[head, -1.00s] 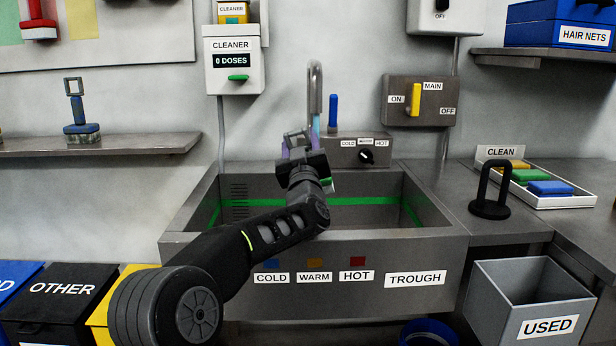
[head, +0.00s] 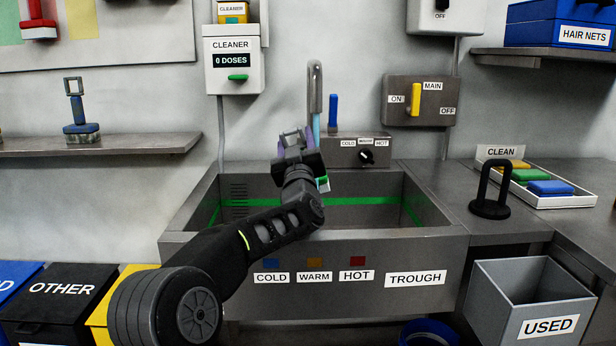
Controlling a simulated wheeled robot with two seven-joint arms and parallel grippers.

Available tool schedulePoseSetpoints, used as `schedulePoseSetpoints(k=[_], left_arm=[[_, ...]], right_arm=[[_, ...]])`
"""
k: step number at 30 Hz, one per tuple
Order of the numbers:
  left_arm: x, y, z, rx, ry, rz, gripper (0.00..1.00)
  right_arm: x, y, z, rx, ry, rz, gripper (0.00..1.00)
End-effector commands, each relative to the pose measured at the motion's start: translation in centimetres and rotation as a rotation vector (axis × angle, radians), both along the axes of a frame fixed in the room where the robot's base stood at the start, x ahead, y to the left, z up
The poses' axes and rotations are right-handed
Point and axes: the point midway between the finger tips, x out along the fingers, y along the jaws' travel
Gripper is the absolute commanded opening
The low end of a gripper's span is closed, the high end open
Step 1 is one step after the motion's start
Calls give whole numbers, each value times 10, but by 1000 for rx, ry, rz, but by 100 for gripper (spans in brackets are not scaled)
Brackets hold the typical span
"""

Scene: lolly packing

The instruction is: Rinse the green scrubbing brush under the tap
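My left gripper (head: 293,143) is over the sink trough, just left of the tap spout. It appears shut on the green scrubbing brush, most of which it hides. A grey loop of the handle shows between the purple-tipped fingers, and a green and white edge of the brush (head: 323,184) shows right of the wrist. The tap (head: 315,85) has a thin pale-blue stream (head: 316,127) below its spout. I cannot tell whether the stream touches the brush. The blue tap lever (head: 333,113) stands upright. My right gripper is not in view.
The trough (head: 440,240) has a green band inside. A temperature knob (head: 367,157) and a yellow MAIN lever (head: 414,99) are behind it. A black stand (head: 490,209) and the CLEAN tray (head: 575,202) are right. The USED bin (head: 490,290) stands below.

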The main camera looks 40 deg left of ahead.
Motion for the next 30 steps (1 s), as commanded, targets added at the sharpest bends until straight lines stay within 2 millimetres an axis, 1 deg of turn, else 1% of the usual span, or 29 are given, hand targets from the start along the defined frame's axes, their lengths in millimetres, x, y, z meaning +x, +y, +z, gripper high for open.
schedulePoseSetpoints(k=[5, 18, 27, 30], left_arm=[[-11, 0, -1, 2, -2, 1, 0], [-49, -1, -2, 1, -3, 0, 0], [-74, -1, -1, 0, -3, 1, 0], [-79, -1, -2, 0, -2, 0, 0]], right_arm=[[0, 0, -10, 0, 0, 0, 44], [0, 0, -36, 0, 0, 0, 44], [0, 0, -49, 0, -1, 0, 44], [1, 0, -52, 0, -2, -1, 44]])
